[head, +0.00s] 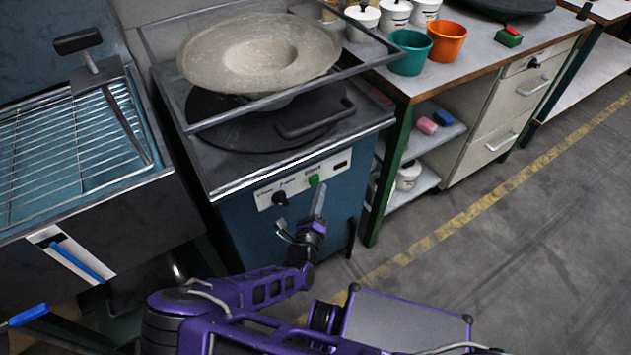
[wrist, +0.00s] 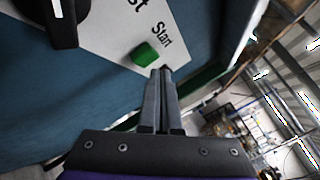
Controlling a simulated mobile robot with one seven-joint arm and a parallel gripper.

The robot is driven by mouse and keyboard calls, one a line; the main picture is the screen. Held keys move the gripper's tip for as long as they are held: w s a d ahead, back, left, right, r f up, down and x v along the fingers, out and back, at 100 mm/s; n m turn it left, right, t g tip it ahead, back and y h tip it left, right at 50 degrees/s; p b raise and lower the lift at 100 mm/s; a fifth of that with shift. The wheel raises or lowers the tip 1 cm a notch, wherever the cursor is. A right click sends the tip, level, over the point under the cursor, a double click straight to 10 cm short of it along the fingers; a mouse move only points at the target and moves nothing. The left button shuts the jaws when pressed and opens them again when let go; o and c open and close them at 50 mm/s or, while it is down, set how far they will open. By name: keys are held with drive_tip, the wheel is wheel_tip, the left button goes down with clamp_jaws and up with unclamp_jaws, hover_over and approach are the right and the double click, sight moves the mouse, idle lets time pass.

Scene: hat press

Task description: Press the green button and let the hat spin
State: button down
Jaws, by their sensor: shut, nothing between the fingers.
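The green button (head: 313,180) sits on a light label panel on the front of the blue hat press (head: 235,235). In the wrist view the green button (wrist: 145,54) is beside the word "Start". My gripper (head: 320,190) is shut and empty. In the wrist view its fingertips (wrist: 160,72) are just right of and below the button; I cannot tell whether they touch it. The grey hat (head: 215,70) lies in the press's upper frame, above a dark round plate (head: 240,130). A black knob (head: 279,197) is left of the button and also shows in the wrist view (wrist: 60,25).
A blue machine with a wire rack (head: 70,160) stands to the left. A workbench (head: 480,60) to the right holds a teal pot (head: 410,53), an orange pot (head: 446,42) and white jars. A dark handle (head: 351,238) stands at the press's right edge. The floor at right is clear.

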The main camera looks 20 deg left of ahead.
idle(0.4)
drive_tip(key=shift+w+a, duration=0.3)
